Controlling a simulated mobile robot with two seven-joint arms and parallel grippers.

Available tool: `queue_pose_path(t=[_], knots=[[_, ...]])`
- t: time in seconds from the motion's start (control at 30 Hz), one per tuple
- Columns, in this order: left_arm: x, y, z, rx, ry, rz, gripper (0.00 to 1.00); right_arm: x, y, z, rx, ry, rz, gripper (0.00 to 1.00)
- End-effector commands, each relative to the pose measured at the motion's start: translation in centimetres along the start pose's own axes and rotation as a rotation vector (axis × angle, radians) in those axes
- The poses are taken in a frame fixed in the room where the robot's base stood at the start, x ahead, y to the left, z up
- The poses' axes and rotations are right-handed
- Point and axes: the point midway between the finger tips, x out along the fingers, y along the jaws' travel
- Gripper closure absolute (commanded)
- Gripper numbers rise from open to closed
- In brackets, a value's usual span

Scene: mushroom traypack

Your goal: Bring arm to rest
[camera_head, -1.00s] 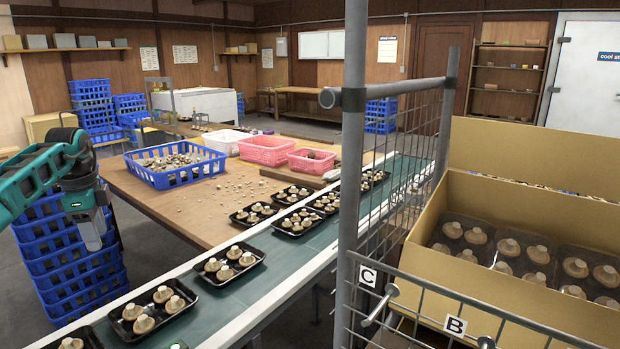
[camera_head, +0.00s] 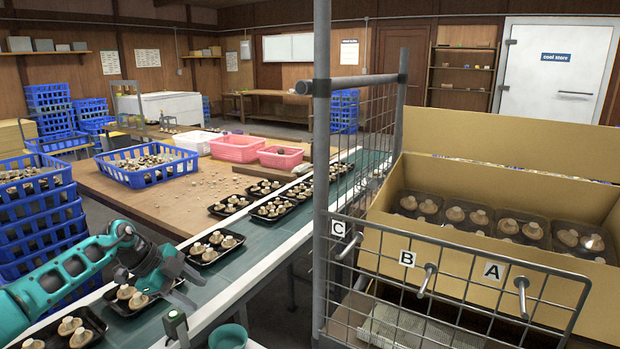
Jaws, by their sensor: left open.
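My left arm (camera_head: 75,270), teal and dark grey, reaches in from the lower left over the conveyor belt. My left gripper (camera_head: 178,282) is open and empty. It is beside and partly in front of a black tray of mushrooms (camera_head: 120,305) on the green belt; I cannot tell whether it touches the tray. My right gripper is not in view.
The conveyor belt (camera_head: 246,262) carries several black mushroom trays. Stacked blue crates (camera_head: 35,228) stand close behind my left arm. A wire rack with a grey post (camera_head: 321,170) and hooks marked A, B and C fronts a cardboard box (camera_head: 450,250) holding trays.

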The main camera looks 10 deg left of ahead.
Motion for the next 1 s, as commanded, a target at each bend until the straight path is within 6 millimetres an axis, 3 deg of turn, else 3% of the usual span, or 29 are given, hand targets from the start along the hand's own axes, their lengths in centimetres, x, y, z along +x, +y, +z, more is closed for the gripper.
queue_pose_path(t=[0.03, 0.1, 0.2, 0.3, 0.43, 0.53, 0.67, 0.9, 1.0], knots=[[3.4, 1.4, -2.5, 0.041, 0.102, -0.023, 0.49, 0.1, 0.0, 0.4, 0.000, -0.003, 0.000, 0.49], [7.0, 2.9, -6.3, 0.082, 0.247, -0.090, 0.49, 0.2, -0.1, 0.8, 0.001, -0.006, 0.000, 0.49], [10.3, 5.1, -11.2, 0.089, 0.430, -0.213, 0.49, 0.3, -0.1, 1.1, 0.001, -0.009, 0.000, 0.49], [12.3, 7.2, -14.9, 0.035, 0.569, -0.352, 0.49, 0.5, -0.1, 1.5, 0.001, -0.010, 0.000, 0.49], [13.4, 9.8, -17.4, -0.112, 0.666, -0.537, 0.49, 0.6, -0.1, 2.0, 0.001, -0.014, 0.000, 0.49], [13.9, 12.0, -17.6, -0.269, 0.672, -0.662, 0.49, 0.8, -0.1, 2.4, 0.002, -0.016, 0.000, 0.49], [14.3, 15.7, -15.9, -0.505, 0.597, -0.776, 0.49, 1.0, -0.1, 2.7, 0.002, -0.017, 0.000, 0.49], [15.1, 25.7, -11.0, -0.920, 0.320, -0.788, 0.49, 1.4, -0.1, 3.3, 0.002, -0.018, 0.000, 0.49], [15.1, 29.5, -9.8, -1.030, 0.222, -0.742, 0.49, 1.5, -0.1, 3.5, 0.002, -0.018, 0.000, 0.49]])
